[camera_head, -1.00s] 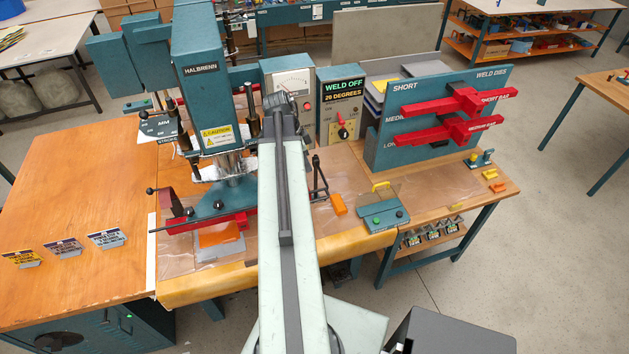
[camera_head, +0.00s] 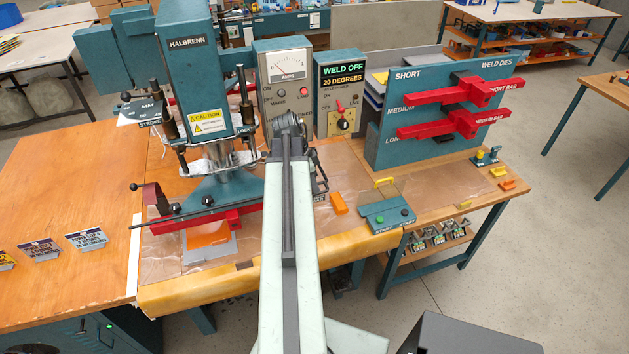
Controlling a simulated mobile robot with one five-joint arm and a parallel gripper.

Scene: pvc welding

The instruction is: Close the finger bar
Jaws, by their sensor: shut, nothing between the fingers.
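The teal welding press (camera_head: 187,60) stands left of my arm, with a red bar (camera_head: 222,222) low under its head. A thin dark rod (camera_head: 165,219) with a red curved bracket (camera_head: 157,197) is at the press's lower left, standing out to the left. I cannot tell for sure which part is the finger bar, or whether it is open or shut. My arm reaches up the middle of the view, and its far end hides what lies beyond. My gripper itself is not visible.
An orange sheet (camera_head: 208,235) lies under the press. A control box (camera_head: 387,214) with green and dark buttons sits right of my arm. A rack (camera_head: 430,135) holds two red bars at the right. The meter box (camera_head: 287,75) and weld display box (camera_head: 340,70) stand behind my arm's end.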

